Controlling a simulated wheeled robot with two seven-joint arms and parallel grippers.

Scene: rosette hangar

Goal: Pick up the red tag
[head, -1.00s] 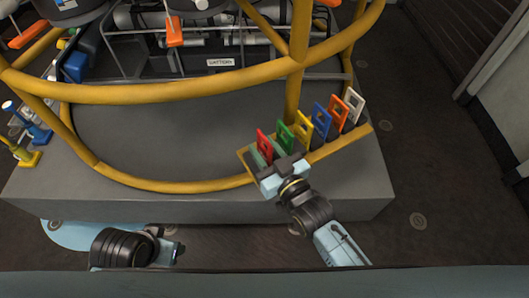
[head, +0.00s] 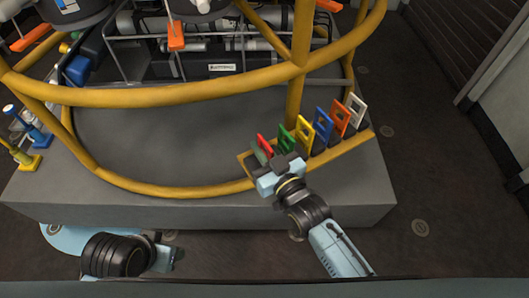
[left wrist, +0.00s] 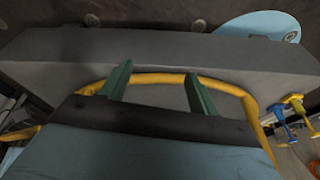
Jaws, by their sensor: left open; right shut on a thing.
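The red tag (head: 263,144) is a thin upright plate at the left end of a row of coloured tags in a yellow-edged rack (head: 343,149). My right gripper (head: 267,158) is at this end of the rack, shut on the red tag. The gripper body hides the tag's lower part, so I cannot tell whether it touches the rack. My left gripper (head: 172,256) is low at the left, in front of the grey platform and away from the tags. Its green fingers are apart and empty in the left wrist view (left wrist: 158,85).
Green (head: 284,138), yellow (head: 303,134), blue (head: 322,126), orange (head: 340,121) and white (head: 356,108) tags stand close to the right. A yellow tube frame (head: 190,92) rises over the grey platform (head: 110,213). Blue and yellow fittings (head: 28,160) stand at far left.

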